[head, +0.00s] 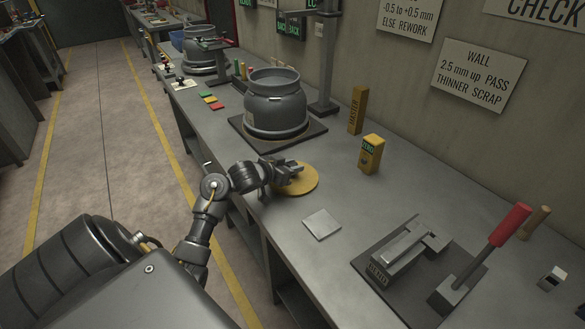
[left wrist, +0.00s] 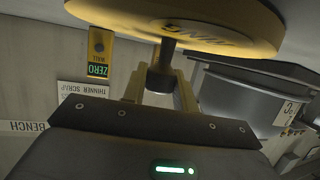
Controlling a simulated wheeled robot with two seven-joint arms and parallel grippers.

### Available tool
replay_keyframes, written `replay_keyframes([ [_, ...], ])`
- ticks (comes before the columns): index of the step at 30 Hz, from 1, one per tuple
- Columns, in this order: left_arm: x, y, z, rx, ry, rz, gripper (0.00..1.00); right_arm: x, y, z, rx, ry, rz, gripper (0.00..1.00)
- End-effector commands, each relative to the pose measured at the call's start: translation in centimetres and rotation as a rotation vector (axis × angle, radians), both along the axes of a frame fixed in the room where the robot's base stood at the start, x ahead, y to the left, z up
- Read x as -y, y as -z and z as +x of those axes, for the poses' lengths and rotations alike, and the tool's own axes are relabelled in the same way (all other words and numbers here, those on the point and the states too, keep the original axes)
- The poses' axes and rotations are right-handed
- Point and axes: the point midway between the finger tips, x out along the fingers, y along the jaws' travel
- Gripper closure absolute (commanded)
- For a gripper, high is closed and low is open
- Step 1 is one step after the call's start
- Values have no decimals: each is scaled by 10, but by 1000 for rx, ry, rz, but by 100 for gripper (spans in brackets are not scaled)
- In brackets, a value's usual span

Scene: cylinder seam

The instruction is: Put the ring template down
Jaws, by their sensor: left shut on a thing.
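The ring template is a round yellow disc (head: 306,184) by the bench's front edge, in front of the grey cylinder (head: 274,100). In the left wrist view the disc (left wrist: 225,38) fills the top, with dark lettering and a short grey stem. My left gripper (head: 292,172) is over the disc in the head view. In the left wrist view its two yellow fingers (left wrist: 160,85) are shut on the stem. I cannot tell whether the disc touches the bench. My right gripper is not in view.
The cylinder stands on a dark base plate. A yellow ZERO block (head: 371,155) and a MASTER block (head: 357,110) stand to the right. A pale square plate (head: 322,223) and a red-handled lever fixture (head: 420,270) are nearer. Bare bench (head: 345,200) lies between them.

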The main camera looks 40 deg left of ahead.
Motion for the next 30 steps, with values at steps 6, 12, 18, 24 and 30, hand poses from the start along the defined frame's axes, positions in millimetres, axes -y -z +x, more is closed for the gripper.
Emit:
replay_keyframes([
  [6, 0, 0, 0, 3, 0, 1, 100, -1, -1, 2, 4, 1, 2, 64],
  [12, 0, 4, 0, 1, 0, 0, 69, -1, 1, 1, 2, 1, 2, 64],
  [18, 0, 4, 0, 1, 0, 1, 50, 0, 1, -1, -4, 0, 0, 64],
  [24, 0, 3, 0, 1, 0, 1, 50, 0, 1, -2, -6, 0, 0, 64],
  [30, -2, -4, -13, 0, 0, 4, 50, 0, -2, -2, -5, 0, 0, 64],
])
